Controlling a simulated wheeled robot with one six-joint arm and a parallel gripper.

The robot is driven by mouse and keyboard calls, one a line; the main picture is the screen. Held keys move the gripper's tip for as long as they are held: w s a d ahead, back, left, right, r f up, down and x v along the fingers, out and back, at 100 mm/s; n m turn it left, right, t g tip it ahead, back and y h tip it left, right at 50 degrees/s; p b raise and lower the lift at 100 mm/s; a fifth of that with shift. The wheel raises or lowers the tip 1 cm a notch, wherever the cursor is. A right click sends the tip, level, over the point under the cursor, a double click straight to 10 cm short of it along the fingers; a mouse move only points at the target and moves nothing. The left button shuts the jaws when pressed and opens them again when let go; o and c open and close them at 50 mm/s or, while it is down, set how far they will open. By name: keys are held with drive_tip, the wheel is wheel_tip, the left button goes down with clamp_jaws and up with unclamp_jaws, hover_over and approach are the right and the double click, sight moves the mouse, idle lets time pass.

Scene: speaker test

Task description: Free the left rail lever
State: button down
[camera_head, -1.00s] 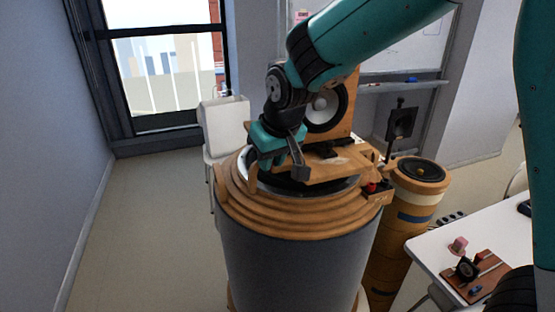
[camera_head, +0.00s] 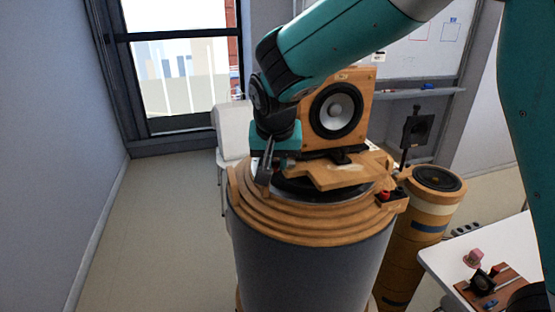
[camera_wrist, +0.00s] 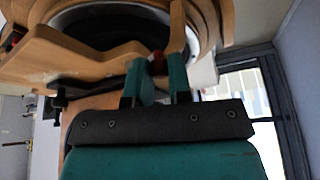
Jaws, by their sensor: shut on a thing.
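A square wooden speaker panel (camera_head: 338,112) with a round driver stands on a wooden plate (camera_head: 340,172) on top of a large grey drum with stepped wooden rings (camera_head: 300,226). My gripper (camera_head: 272,165) is at the left side of the drum top, left of the speaker. In the wrist view, its two teal fingers (camera_wrist: 164,80) are close together. A small dark red piece (camera_wrist: 158,63) shows between their tips; I take it for the left rail lever, mostly hidden by the fingers. A red-and-black fitting (camera_head: 384,195) sits at the rim on the right.
A narrower wooden column (camera_head: 428,200) with a driver on top stands close on the right. A white table (camera_head: 445,258) with small parts is at the lower right. A white chair (camera_head: 233,128) is behind the drum. The floor at left is clear.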

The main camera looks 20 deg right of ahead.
idle(0.3)
drive_tip(key=c, duration=1)
unclamp_jaws()
drive_tip(key=shift+c, duration=0.2)
drive_tip(key=b+v, duration=0.1)
drive_tip(key=v, duration=1.6)
drive_tip(key=shift+r, duration=0.2)
drive_tip(key=shift+s, duration=0.15)
drive_tip(key=s+f+n+g+y, duration=0.2)
drive_tip(key=s+f+n, duration=0.3)
drive_tip(key=s, duration=0.5)
drive_tip(key=s+d+f+n+g+y, duration=0.1)
drive_tip(key=s+f+n+g+y, duration=0.1)
drive_tip(key=s+f+n, duration=0.3)
drive_tip(key=s+f+y, duration=0.1)
drive_tip(key=s+f, duration=0.3)
drive_tip(key=s, duration=0.2)
drive_tip(key=shift+s+n, duration=0.3)
